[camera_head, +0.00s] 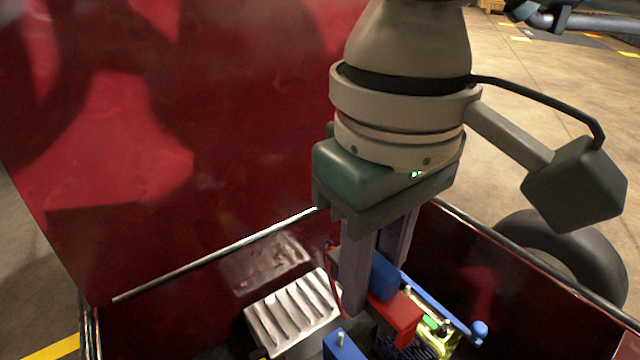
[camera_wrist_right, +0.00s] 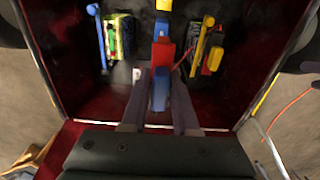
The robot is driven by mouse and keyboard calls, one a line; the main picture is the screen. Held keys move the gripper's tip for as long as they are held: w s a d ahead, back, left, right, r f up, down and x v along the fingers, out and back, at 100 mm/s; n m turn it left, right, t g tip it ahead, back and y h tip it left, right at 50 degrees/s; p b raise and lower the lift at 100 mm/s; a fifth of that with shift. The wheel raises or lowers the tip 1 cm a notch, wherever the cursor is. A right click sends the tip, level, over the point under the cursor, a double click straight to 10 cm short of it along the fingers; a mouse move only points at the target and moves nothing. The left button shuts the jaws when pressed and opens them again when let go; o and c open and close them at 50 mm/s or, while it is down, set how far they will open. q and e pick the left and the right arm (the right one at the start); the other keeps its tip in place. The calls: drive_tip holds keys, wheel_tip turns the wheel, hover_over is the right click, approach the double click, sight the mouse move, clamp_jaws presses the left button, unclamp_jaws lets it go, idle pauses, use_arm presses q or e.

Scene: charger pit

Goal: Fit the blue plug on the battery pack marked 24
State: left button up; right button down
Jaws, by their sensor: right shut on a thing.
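My right gripper (camera_head: 368,290) points down into the open red bay and is shut on a blue block with a red part, which I take for the blue plug (camera_head: 383,277). In the right wrist view the plug's blue end (camera_wrist_right: 160,88) sits between the two fingers, with the red part just beyond. A battery pack (camera_head: 436,338) in yellow and green lies low beside it, with a blue lever (camera_head: 450,312) along it. The pack also shows in the wrist view (camera_wrist_right: 117,38). No number 24 is legible. Whether the plug touches anything below is hidden. My left gripper is out of view.
A ribbed metal block (camera_head: 292,312) lies left of the fingers. Another blue block (camera_head: 342,346) with a metal tip stands near the bottom edge. A yellow lever (camera_wrist_right: 202,38) and thin red wire are opposite the blue lever. Tall red panels border the bay.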

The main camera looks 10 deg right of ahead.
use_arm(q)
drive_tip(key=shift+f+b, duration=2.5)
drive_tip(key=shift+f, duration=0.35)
use_arm(e)
drive_tip(key=shift+f, duration=2.9)
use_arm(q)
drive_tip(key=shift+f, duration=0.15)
use_arm(e)
drive_tip(key=shift+f, duration=0.2)
use_arm(q)
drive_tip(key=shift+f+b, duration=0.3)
drive_tip(key=shift+b, duration=0.2)
use_arm(e)
drive_tip(key=shift+f, duration=0.3)
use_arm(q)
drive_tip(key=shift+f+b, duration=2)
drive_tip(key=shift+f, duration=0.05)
use_arm(e)
drive_tip(key=shift+f, duration=2.1)
drive_tip(key=shift+f, duration=0.6)
drive_tip(key=c, duration=0.6)
unclamp_jaws()
drive_tip(key=shift+r, duration=0.1)
